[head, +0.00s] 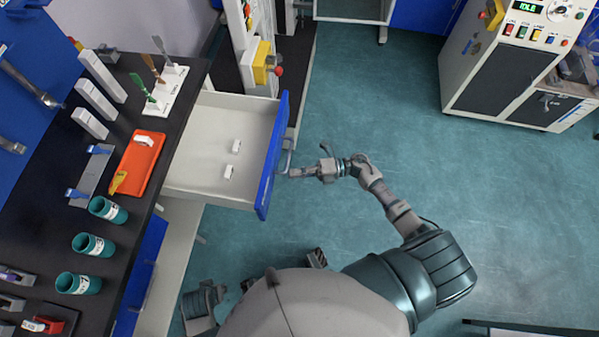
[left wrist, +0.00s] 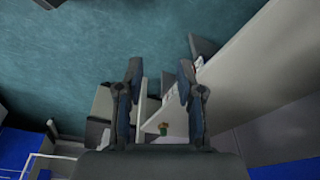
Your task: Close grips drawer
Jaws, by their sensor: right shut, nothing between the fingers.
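The grips drawer (head: 267,165) is pulled out from under the black worktop, with its blue front facing right. Two small white pieces (head: 236,146) lie on its pale floor. A handle (head: 285,163) shows on the outer face of the front. My right gripper (head: 289,173) is shut and empty, just right of the front beside the handle. I cannot tell whether it touches. My left gripper (left wrist: 160,70) shows in the left wrist view with its two fingers apart and nothing between them. The drawer is not clearly recognisable in that view.
The black worktop (head: 190,107) carries a red tray (head: 138,165), several teal cups (head: 93,245) and a white stand with coloured tools (head: 173,88). A machine with a yellow box (head: 262,62) stands behind the drawer. The teal floor (head: 370,110) to the right is clear up to a control cabinet (head: 505,70).

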